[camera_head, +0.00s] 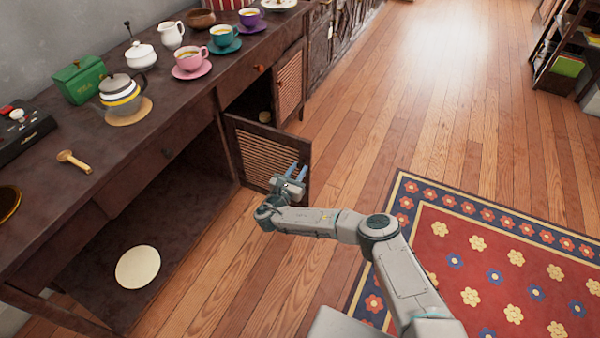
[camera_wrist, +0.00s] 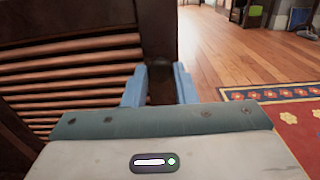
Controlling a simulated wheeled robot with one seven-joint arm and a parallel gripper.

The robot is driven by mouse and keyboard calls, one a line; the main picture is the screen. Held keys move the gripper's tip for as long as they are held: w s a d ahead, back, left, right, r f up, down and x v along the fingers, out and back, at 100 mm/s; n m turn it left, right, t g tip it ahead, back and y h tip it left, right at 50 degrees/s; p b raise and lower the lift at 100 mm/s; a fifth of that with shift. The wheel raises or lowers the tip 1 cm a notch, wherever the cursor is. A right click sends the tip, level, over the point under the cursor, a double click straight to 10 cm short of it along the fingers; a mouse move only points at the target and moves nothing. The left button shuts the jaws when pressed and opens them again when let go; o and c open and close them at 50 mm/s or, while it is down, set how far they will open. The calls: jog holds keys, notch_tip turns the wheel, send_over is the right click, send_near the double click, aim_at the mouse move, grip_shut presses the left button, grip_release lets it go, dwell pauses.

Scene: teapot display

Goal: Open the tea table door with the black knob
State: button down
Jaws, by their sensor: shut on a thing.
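The tea table (camera_head: 108,165) runs along the wall at the left of the head view. Its slatted dark wood door (camera_head: 250,150) stands swung out from the table front, with the compartment opening (camera_head: 245,103) showing behind it. The same door fills the left of the wrist view (camera_wrist: 75,75). My gripper (camera_head: 290,172) is at the door's free edge. In the wrist view its blue fingers (camera_wrist: 161,86) are closed around the dark knob (camera_wrist: 160,82) on the door's frame. The knob is mostly hidden by the fingers and is too small to make out in the head view.
A second slatted door (camera_head: 289,86) sits right of the opening. Cups, a glass teapot (camera_head: 120,92) and a green tea box (camera_head: 80,80) stand on the tabletop. A red patterned rug (camera_head: 485,265) lies at right. Wooden floor (camera_head: 350,140) beyond the door is clear.

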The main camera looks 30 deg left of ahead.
jog(key=shift+s+a+r, duration=0.1)
jog(key=shift+a+r, duration=0.05)
jog(key=c, duration=1.5)
grip_release()
jog(key=shift+o, duration=0.2)
jog(key=s+p, duration=0.2)
jog(key=s, duration=1.1)
jog(key=shift+s, duration=0.4)
